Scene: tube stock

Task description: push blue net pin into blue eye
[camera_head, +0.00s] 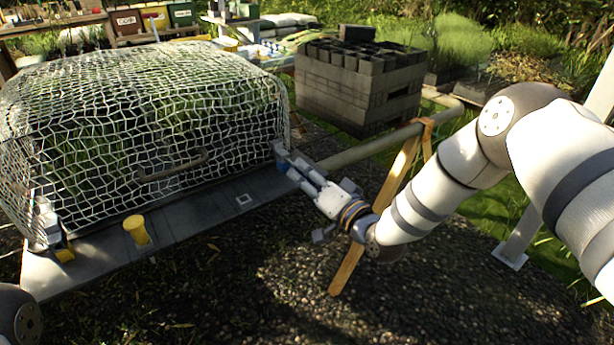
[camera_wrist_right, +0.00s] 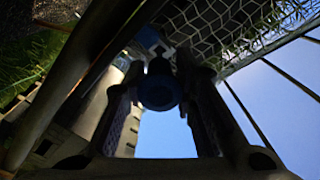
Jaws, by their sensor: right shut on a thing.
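My right gripper (camera_head: 303,174) is at the right front corner of the net-covered frame and is shut on the blue net pin. In the right wrist view the blue pin (camera_wrist_right: 160,92) sits as a dark blue round head between the two fingers of the gripper (camera_wrist_right: 160,100). Just beyond it is a brighter blue part (camera_wrist_right: 149,38) beside the net, likely the blue eye. In the head view the fingers mostly hide pin and eye. I cannot tell whether the pin's tip is inside the eye.
The white net (camera_head: 150,110) covers a domed frame with a handle (camera_head: 172,167) over a grey board (camera_head: 190,212). A yellow pin (camera_head: 136,230) stands on the board, with a yellow part (camera_head: 65,255) at its left corner. Stacked black pots (camera_head: 355,85) and a wooden trestle (camera_head: 375,215) are nearby.

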